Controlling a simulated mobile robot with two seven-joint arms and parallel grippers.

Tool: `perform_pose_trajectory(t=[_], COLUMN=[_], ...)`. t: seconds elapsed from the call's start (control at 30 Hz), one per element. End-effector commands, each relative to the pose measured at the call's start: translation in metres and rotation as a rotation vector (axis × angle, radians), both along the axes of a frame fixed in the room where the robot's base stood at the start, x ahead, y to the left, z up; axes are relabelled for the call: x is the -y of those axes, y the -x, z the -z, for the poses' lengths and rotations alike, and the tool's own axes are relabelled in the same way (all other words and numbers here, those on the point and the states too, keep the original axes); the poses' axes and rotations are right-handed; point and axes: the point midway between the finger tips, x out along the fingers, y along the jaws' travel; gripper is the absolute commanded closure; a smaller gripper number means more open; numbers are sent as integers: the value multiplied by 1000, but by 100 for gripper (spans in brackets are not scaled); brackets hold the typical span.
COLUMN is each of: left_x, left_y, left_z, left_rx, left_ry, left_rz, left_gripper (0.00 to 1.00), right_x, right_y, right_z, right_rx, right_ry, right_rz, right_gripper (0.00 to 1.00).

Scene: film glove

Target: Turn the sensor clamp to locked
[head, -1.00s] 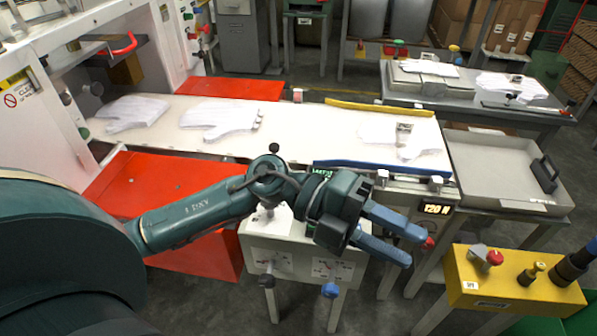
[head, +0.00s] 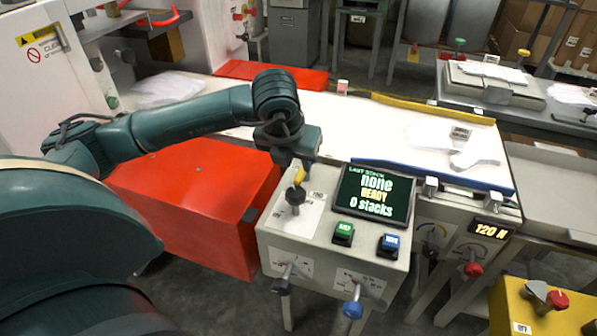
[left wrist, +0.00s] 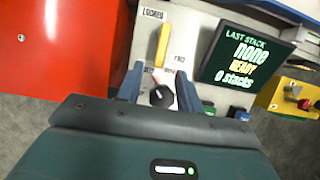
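The sensor clamp control sits on a white plate on the grey console. It has a yellow bar (left wrist: 163,45) and a black ball knob (left wrist: 162,96). In the left wrist view, LOCKED is printed beyond the bar's far end, FREE to its right, and a partly covered label lies near its lower end. In the head view the black knob (head: 296,195) stands below the yellow bar (head: 300,177). My left gripper (left wrist: 160,70) is open, with its blue fingers apart on either side of the knob. In the head view its fingers are hard to make out. My right gripper is not in view.
A screen (head: 374,194) reads none, READY, 0 stacks. Green (head: 343,232) and blue (head: 390,242) buttons sit below it. Two levers, one dark (head: 283,285) and one blue-knobbed (head: 352,308), are on the console front. A red housing (head: 195,210) stands left.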

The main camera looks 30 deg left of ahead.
Motion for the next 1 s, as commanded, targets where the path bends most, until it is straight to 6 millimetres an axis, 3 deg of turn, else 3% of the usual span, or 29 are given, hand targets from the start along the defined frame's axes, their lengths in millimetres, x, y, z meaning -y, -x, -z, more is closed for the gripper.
perform_pose_trajectory(t=[0.1,0.3,0.7,1.0], left_x=[-2,-4,-4,-4], left_y=[-8,-18,-21,-21], left_z=[23,46,53,53], left_rx=[-4,-3,0,-1], left_ry=[1,2,2,2], left_rz=[1,2,3,3], left_gripper=[64,64,64,87], right_x=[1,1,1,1], right_y=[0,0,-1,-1], right_z=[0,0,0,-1], right_rx=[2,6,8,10], right_ry=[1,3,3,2], right_rz=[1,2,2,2], right_gripper=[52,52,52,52])
